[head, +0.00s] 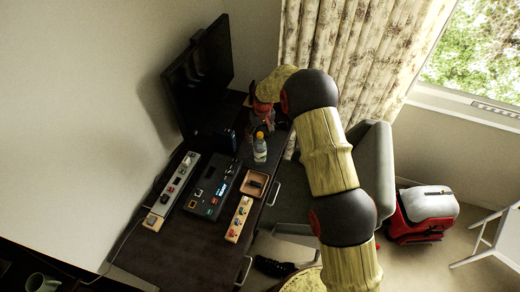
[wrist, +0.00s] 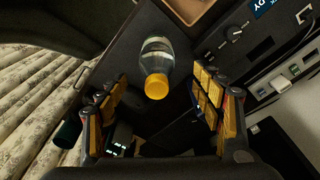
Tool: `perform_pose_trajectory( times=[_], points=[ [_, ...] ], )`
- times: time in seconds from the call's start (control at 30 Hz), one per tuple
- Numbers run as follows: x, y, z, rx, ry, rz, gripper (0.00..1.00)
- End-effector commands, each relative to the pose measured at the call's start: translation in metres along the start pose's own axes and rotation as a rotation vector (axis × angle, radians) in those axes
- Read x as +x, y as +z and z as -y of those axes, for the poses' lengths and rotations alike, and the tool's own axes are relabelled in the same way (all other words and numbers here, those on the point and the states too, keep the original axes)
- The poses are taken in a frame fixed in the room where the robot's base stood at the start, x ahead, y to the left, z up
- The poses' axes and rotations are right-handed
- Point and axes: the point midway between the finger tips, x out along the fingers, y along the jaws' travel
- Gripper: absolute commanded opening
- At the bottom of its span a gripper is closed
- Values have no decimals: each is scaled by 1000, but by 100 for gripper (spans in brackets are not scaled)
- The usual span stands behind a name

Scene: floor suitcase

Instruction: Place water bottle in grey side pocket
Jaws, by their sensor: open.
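The water bottle (head: 260,152) is clear with a pale label and a yellow-orange cap. It stands upright on the dark desk near its right edge. My gripper (head: 265,121) is just behind and above the bottle in the head view, with its fingers apart. In the wrist view the bottle (wrist: 157,62) shows beyond and between the two open fingers of my gripper (wrist: 158,108), its cap towards me. No contact between fingers and bottle can be seen. A red suitcase (head: 424,212) with a light grey top stands on the floor at right. I cannot clearly make out a grey side pocket.
The dark desk (head: 200,240) holds a monitor (head: 200,75), a black control box (head: 212,188), light switch strips (head: 172,192) and a small brown tray (head: 256,184). A grey chair (head: 372,160) stands between desk and suitcase. A white rack (head: 490,238) is at far right.

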Motion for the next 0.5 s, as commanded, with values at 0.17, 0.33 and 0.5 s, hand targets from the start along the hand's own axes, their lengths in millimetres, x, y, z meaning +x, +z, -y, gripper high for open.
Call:
perform_pose_trajectory(
  times=[0.17,0.33,0.5],
  points=[
    [8,-12,-2,-18,4,-25,67],
    [26,-12,-2,-17,4,-24,67],
    [45,-8,-4,-16,4,-23,67]
  ],
)
